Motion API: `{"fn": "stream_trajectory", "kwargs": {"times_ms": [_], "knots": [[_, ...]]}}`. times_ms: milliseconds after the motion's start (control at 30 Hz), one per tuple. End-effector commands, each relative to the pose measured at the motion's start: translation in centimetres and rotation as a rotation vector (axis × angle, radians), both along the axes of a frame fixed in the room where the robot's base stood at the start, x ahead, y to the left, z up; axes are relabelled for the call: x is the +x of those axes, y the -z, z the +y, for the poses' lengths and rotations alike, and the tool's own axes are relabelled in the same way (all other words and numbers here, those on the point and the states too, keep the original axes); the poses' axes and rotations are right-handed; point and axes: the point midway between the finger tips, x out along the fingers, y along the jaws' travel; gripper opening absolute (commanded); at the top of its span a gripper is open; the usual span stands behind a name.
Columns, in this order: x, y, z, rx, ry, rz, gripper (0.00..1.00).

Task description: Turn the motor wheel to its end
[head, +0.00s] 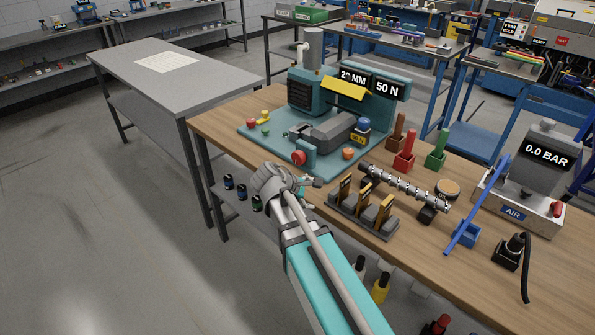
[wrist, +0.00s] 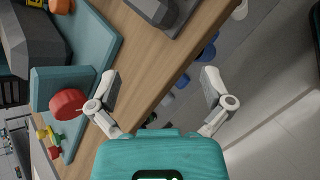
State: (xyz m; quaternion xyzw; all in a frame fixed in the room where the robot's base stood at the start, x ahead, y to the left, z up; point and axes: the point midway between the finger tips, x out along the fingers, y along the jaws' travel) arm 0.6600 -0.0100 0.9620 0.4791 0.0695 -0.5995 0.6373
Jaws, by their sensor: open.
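A teal machine (head: 345,113) stands on the wooden table, with displays reading 50 N and a partly covered MM value. A red round wheel (head: 298,157) sits at the front of its teal base block; it also shows at the left in the wrist view (wrist: 67,103). An orange knob (head: 348,153) sits to its right. No label shows which one is the motor wheel. My gripper (head: 314,192) is open and empty near the table's front edge, in front of the red wheel. In the wrist view my gripper's fingers (wrist: 160,88) are spread, with the red wheel outside the left finger.
A dark rack with upright pieces (head: 362,212) and a metal screw shaft (head: 405,187) lie right of my gripper. Red (head: 404,160) and green (head: 437,152) holders stand behind. A 0.0 BAR unit (head: 535,175) is at the right. A grey table (head: 150,85) stands left.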

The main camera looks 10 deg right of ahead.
Motion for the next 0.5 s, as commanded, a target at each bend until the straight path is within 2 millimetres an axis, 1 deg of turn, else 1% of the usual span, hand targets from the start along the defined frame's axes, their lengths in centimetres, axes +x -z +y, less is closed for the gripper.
{"fn": "stream_trajectory", "kwargs": {"times_ms": [33, 100, 167, 300, 500], "knots": [[1.3, 1.3, 0.8, -0.076, -0.066, 0.025, 1.00], [2.6, 1.3, 1.6, -0.188, -0.154, 0.066, 1.00], [3.6, 1.3, 2.5, -0.288, -0.224, 0.105, 1.00], [5.9, 1.1, 4.9, -0.523, -0.365, 0.201, 1.00], [8.2, 0.4, 8.7, -0.816, -0.494, 0.328, 1.00]]}}
